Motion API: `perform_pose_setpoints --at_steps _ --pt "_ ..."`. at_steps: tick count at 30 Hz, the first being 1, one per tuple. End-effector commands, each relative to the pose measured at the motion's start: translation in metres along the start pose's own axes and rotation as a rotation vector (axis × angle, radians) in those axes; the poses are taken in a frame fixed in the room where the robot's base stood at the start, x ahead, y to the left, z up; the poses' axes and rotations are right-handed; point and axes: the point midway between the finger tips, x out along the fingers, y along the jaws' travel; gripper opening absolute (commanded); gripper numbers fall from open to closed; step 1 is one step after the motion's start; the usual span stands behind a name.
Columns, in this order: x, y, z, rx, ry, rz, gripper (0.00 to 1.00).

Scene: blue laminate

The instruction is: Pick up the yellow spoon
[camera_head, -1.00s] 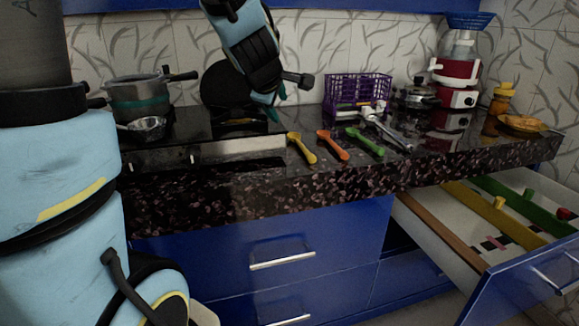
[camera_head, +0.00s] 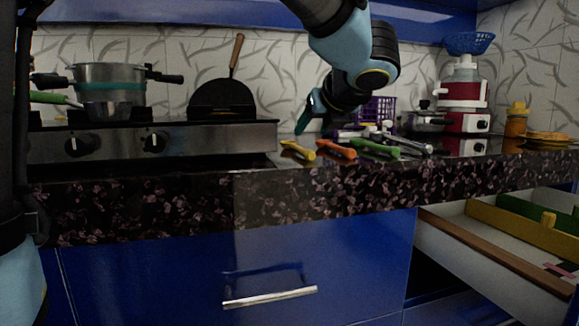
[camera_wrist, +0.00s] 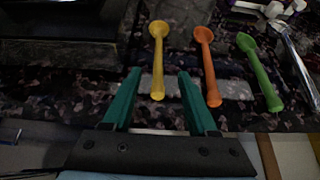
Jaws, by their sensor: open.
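The yellow spoon (camera_head: 298,150) lies on the dark speckled counter, to the right of the stove, with its handle towards the front edge. In the wrist view the yellow spoon (camera_wrist: 158,62) points away from me, its handle end between and just beyond my two green fingertips. My gripper (camera_wrist: 157,75) is open and empty, above the counter's front edge.
An orange spoon (camera_wrist: 207,65) lies close to the right of the yellow one, near my right finger. A green spoon (camera_wrist: 260,70) and metal utensils (camera_wrist: 295,60) lie farther right. The stove (camera_head: 150,141) stands left. A purple rack (camera_head: 375,110) stands behind. A drawer (camera_head: 500,245) is open at lower right.

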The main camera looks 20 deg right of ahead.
Motion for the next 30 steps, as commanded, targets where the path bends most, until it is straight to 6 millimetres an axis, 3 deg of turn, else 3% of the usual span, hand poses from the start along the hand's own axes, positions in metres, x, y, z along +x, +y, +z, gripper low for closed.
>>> perform_pose_setpoints --at_steps 9,19,27,30 --pt "0.041 0.0 -0.004 -0.016 0.008 0.006 0.59" --pt "0.064 0.001 -0.002 -0.014 0.006 0.004 0.59" --pt "0.102 0.002 -0.002 -0.013 0.006 0.005 0.59" --pt "0.107 0.002 -0.001 -0.013 0.006 0.003 0.59"
